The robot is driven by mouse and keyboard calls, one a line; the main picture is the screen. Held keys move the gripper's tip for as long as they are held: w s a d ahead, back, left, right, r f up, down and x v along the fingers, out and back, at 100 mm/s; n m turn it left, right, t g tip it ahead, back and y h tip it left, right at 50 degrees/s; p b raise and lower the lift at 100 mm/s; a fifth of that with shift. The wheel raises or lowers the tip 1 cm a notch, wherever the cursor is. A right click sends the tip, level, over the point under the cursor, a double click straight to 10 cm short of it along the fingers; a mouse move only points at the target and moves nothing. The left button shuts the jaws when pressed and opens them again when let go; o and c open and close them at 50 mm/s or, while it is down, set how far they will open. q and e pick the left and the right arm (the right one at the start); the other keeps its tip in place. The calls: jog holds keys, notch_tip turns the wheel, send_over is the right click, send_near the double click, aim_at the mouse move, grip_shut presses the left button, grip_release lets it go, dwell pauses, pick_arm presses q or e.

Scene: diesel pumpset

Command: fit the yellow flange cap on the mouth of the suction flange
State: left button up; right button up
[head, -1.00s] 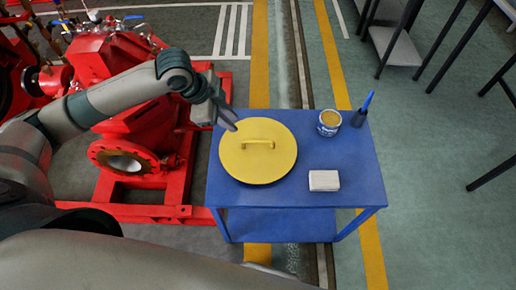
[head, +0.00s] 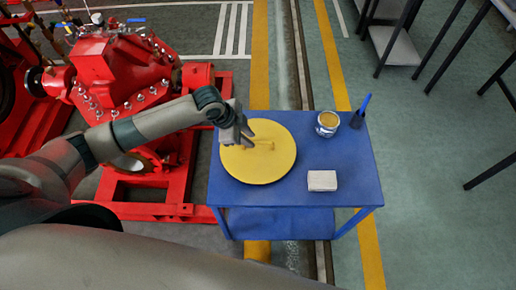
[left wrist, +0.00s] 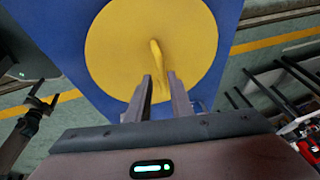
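The yellow flange cap (head: 262,168) lies flat on the blue table, its bar handle (head: 262,146) on top. My left gripper (head: 250,140) is over the left part of the cap, at the near end of the handle. In the left wrist view the cap (left wrist: 120,50) fills the top, and the handle (left wrist: 156,58) runs toward the gap between the two open fingers (left wrist: 160,84). I cannot tell whether the handle is between the fingertips. The suction flange (head: 128,165) on the red pump is mostly hidden behind my left arm. My right gripper is not in view.
The blue table (head: 350,180) also bears an open tin (head: 327,124), a blue-handled brush in a dark holder (head: 361,112) and a white block (head: 322,181). The red pump (head: 120,70) stands on a red frame at left. Dark-legged benches stand at right.

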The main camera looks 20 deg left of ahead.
aim_at(258, 147)
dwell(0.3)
pick_arm(q)
jog(key=shift+w+d+f+p, duration=0.1)
jog(key=shift+w+f+p, duration=0.15)
jog(key=shift+f+p, duration=0.3)
jog(key=p+x, duration=0.1)
jog(key=x, duration=0.2)
jog(key=shift+w+f, duration=0.15)
jog(key=shift+f, duration=0.35)
jog(key=shift+c, duration=0.7)
grip_shut()
